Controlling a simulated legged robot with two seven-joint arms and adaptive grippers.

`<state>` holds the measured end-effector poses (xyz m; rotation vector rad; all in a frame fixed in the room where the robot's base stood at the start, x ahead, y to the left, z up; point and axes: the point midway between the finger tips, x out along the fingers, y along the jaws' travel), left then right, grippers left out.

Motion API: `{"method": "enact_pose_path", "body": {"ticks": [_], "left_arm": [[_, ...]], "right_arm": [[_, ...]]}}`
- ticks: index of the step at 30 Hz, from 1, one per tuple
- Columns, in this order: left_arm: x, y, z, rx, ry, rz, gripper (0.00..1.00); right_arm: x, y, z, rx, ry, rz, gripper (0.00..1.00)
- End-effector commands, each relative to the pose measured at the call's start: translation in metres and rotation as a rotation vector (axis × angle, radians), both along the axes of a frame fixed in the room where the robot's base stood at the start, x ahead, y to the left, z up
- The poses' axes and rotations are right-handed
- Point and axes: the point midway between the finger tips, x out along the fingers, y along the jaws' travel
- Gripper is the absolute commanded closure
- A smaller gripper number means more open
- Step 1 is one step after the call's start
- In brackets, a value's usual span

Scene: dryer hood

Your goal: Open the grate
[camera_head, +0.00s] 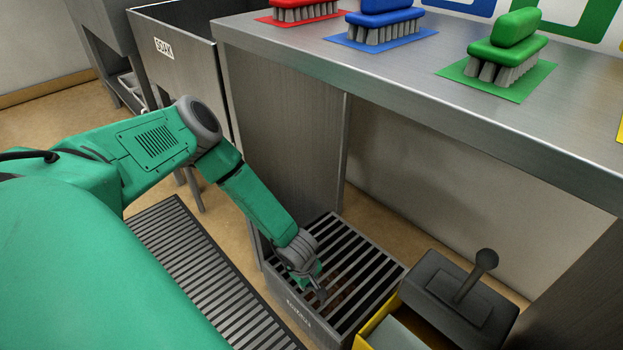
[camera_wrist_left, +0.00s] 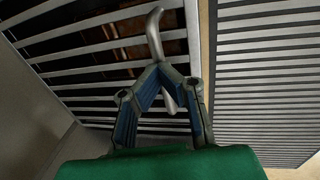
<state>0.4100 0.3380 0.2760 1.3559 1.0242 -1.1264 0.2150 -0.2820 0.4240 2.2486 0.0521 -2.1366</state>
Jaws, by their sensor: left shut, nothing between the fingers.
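The slatted metal grate (camera_head: 350,262) lies flat over the low metal box (camera_head: 287,305) under the counter, and brown contents show between its bars. In the left wrist view the grate (camera_wrist_left: 80,48) fills the upper left. My left gripper (camera_head: 319,293) is low at the grate's near left part, its fingers pointing down. In the left wrist view my left gripper (camera_wrist_left: 161,68) has its fingers shut together with nothing between them. A curved grey piece (camera_wrist_left: 154,35) shows at the fingertips; I cannot tell whether it belongs to the gripper or the grate. My right gripper is out of view.
A floor grating (camera_head: 205,270) lies left of the box. The steel counter (camera_head: 400,85) overhangs behind, holding red, blue and green brushes (camera_head: 505,50).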

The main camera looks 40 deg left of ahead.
Motion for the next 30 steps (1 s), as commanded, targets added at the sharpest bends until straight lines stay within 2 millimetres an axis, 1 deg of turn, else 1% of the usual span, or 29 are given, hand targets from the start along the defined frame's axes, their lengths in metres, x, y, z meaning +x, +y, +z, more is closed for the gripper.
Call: {"method": "enact_pose_path", "body": {"ticks": [2,3,12,16,20,27,30], "left_arm": [[0.002,0.003,-0.001,0.004,-0.004,0.004,0.77],[0.002,0.002,0.000,0.002,-0.004,0.003,0.69],[0.001,-0.001,0.000,-0.003,-0.004,0.000,0.69],[0.001,-0.001,0.008,-0.004,-0.006,0.000,0.69],[-0.002,-0.001,0.029,-0.005,-0.007,0.001,0.69],[-0.012,0.002,0.079,-0.006,-0.007,0.001,0.69],[-0.016,0.002,0.096,-0.007,-0.006,0.001,0.69]], "right_arm": [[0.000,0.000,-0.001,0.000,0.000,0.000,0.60],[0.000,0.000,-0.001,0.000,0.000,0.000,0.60],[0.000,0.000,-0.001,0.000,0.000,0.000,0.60],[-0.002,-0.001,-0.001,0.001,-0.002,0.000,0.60],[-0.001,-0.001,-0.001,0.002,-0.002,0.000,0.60],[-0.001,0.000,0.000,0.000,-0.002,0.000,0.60],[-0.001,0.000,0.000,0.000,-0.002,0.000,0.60]]}}
